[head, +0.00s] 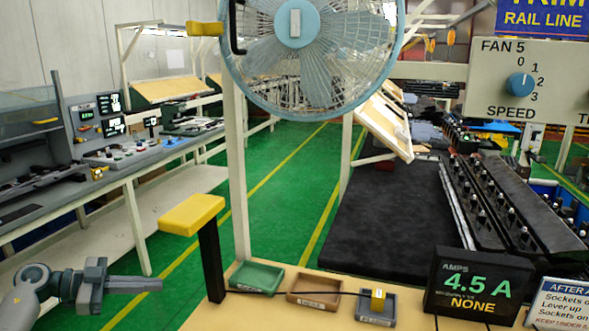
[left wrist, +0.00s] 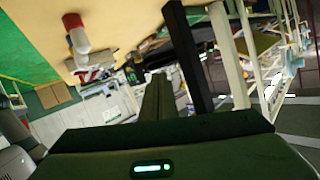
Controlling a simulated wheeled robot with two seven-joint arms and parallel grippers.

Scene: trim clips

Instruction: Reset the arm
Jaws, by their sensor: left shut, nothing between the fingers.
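My left gripper (head: 158,284) shows at the lower left in the head view, at the end of my grey arm. Its fingers are closed together, point to the right and hold nothing. It is left of the bench and apart from the yellow-topped black post. The left wrist view also shows the closed dark fingers (left wrist: 157,100), with nothing between them. My right gripper is in neither view.
A green tray (head: 257,288), a brown tray (head: 312,303) and a grey tray (head: 374,320) line the bench (head: 270,313). A yellow-topped post (head: 192,214) stands at its left edge. An amps display (head: 478,285) stands right. A fan (head: 310,50) hangs above.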

